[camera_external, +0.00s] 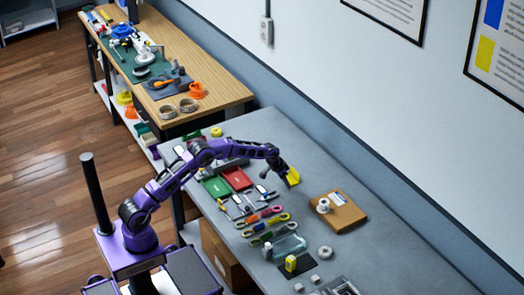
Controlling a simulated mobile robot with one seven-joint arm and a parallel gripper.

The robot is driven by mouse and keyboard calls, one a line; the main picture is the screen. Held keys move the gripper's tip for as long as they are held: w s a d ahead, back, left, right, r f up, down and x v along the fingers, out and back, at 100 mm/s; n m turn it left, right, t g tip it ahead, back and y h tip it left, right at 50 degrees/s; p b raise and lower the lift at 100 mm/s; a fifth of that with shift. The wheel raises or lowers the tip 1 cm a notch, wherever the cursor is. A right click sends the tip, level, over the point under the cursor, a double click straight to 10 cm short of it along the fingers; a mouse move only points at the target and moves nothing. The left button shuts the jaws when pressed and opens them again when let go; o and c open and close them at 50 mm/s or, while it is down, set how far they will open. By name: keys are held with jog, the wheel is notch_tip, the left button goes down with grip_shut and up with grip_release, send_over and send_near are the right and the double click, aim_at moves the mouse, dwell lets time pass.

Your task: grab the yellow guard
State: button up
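A small yellow piece (293,177), which looks like the yellow guard, shows right at the tip of my gripper (285,171), above the middle of the grey table. My gripper is dark and points down and to the right. The fingers are too small and partly hidden, so I cannot tell whether they are closed on the yellow piece or only beside it. A second yellow object (290,263) stands upright on a dark pad near the front of the grey table.
The grey table (375,235) holds a row of coloured-handled tools (262,222), green (216,187) and red (237,178) cases, a clear box (289,246) and a brown board (338,212) with a white spool. A wall (400,120) runs along the back. The table's right part is mostly clear.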

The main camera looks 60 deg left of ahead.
grip_shut()
